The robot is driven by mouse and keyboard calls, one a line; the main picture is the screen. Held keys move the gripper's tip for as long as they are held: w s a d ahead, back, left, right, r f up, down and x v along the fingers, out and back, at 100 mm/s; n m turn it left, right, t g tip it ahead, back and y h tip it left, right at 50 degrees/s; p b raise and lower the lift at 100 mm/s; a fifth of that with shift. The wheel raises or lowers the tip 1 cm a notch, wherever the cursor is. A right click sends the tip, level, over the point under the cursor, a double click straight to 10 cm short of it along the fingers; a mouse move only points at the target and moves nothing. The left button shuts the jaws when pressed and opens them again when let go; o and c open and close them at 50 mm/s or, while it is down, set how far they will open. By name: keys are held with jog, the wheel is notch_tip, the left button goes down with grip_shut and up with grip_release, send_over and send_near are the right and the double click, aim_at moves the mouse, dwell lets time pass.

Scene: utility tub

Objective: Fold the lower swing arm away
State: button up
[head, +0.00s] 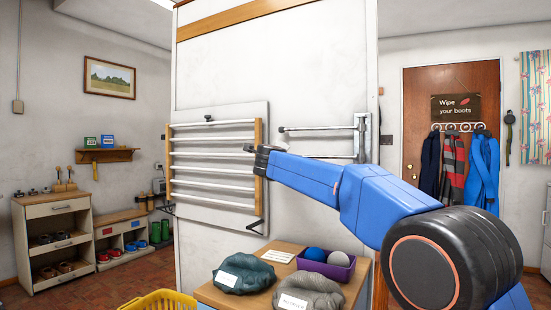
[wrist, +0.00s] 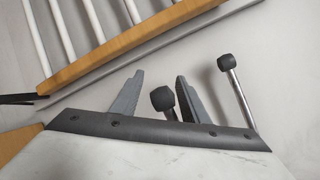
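The lower swing arm (head: 325,157) is a metal rod on a wall bracket (head: 362,137); my arm hides much of it in the head view. The upper swing arm (head: 318,128) sticks out to the left above it. My gripper (head: 262,149) is raised in front of the wall, pointing left. In the wrist view, my gripper (wrist: 160,76) is open. The black-capped end of the lower swing arm (wrist: 162,98) shows between its fingers, with no clear contact. The capped upper swing arm (wrist: 230,80) is right of the fingers there.
A wall rack (head: 215,150) with white bars and wooden sides is close on the left; its side rail (wrist: 130,47) crosses the wrist view. Below stands a wooden cabinet (head: 228,297) with cloth bundles and a purple tray (head: 328,268). A yellow basket (head: 160,301) is beside it.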

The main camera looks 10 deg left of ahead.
jog(key=shift+s+r, duration=0.15)
jog(key=shift+s, duration=0.05)
jog(key=s+d, duration=0.1)
jog(key=s, duration=1.6)
jog(key=shift+d, duration=0.4)
